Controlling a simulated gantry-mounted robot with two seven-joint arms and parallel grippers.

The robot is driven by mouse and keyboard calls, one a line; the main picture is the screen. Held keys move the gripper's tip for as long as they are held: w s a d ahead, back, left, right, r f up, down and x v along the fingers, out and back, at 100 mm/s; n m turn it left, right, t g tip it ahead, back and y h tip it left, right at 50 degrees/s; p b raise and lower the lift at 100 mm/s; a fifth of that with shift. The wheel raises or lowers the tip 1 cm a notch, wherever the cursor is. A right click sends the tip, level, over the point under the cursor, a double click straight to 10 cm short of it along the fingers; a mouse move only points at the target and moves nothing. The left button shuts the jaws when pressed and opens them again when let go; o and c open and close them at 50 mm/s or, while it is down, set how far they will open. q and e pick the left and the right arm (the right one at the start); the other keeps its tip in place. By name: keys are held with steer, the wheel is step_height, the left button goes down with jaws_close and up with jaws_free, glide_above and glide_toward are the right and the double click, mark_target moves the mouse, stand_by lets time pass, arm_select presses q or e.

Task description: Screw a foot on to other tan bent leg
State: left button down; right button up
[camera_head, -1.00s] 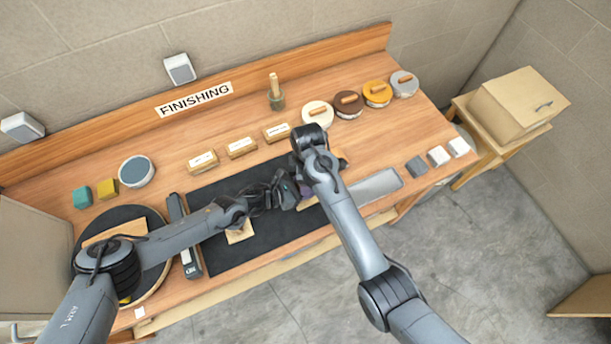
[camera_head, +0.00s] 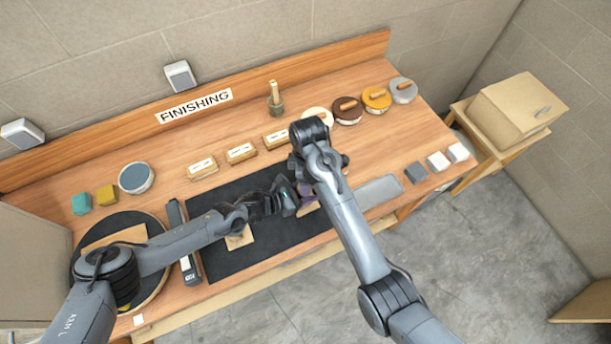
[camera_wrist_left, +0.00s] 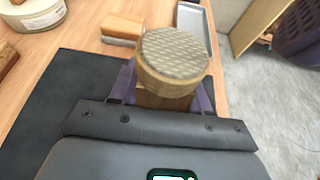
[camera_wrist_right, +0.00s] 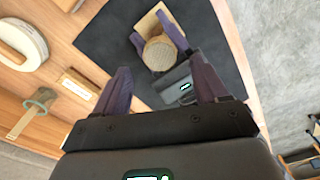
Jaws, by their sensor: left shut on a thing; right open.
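My left gripper (camera_wrist_left: 165,97) is shut on a tan wooden leg (camera_wrist_left: 160,101). A round foot (camera_wrist_left: 174,56) with a cross-hatched face is at the leg's near end in the left wrist view. Whether it is fully seated cannot be told. The foot also shows in the right wrist view (camera_wrist_right: 160,53), between the left gripper's purple fingers. My right gripper (camera_wrist_right: 160,88) is open and empty, with its fingers pointing toward the foot but apart from it. In the head view its fingers are mostly hidden by its arm. Another tan piece (camera_head: 240,238) lies on the black mat.
The black mat (camera_head: 225,263) covers the bench middle. A dark turntable (camera_head: 150,222) with a tan board is at left. Labelled wooden blocks (camera_head: 241,152), round tins (camera_head: 376,98) and a grey tray (camera_head: 379,190) stand behind and right.

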steer(key=shift+r, duration=0.1)
steer(key=shift+c, duration=0.5)
steer(key=shift+r+n, duration=0.4)
steer(key=shift+r, duration=1.3)
steer(key=shift+f, duration=0.1)
steer(key=shift+f, duration=3.95)
steer(key=c, duration=0.9)
steer(key=o, duration=1)
